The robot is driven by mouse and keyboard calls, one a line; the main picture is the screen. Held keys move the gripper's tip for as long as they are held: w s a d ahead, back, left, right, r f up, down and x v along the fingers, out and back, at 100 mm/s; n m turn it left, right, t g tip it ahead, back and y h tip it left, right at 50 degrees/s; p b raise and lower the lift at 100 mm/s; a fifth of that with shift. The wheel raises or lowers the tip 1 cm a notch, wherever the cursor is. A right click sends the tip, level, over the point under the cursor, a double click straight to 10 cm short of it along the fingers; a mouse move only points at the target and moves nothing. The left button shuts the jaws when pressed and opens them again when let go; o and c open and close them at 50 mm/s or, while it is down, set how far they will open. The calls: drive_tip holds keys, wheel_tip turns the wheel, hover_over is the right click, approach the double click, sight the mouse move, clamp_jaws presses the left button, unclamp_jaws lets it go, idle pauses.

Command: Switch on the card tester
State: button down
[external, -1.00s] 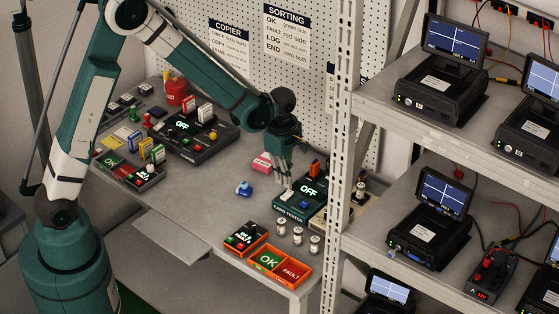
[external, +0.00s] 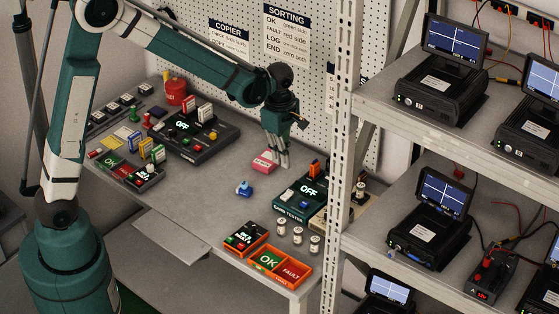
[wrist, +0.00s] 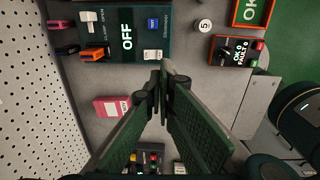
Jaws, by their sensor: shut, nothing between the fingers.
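The card tester (external: 303,195) is a dark teal box on the bench, right of centre in the external view. Its display reads OFF. In the wrist view the tester (wrist: 125,12) fills the upper left, with the same OFF display, a blue key (wrist: 153,23), a white piece near its lower right corner (wrist: 155,53) and a white lever by the "CLAMP OPEN" lettering (wrist: 88,27). My gripper (external: 281,166) is shut and empty, above the bench just behind and left of the tester, apart from it. In the wrist view its fingertips (wrist: 164,73) meet below the tester's edge.
A pink block (external: 264,162) lies beside my gripper, and a blue object (external: 244,189) lies nearer the front. Orange OK and FAULT trays (external: 253,268) and several small cylinders (external: 297,236) stand in front. A metal shelf post (external: 342,120) rises at the right.

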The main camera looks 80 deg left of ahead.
sight(289, 193)
idle(0.3)
drive_tip(key=shift+w+a+r+t+y, duration=0.3)
drive_tip(key=shift+w+a+t+y, duration=0.1)
drive_tip(key=shift+f, duration=0.15)
drive_tip(key=shift+w+a+f+p, duration=0.1)
drive_tip(key=shift+w+a+f, duration=0.15)
drive_tip(key=shift+f, duration=2)
drive_tip(key=shift+w+a+f+p, duration=0.15)
drive_tip(key=shift+w+a+f, duration=0.05)
drive_tip(key=shift+f, duration=2.1)
drive_tip(key=shift+w+a+f+p, duration=0.1)
drive_tip(key=shift+w+a+f, duration=0.15)
drive_tip(key=shift+f, duration=2)
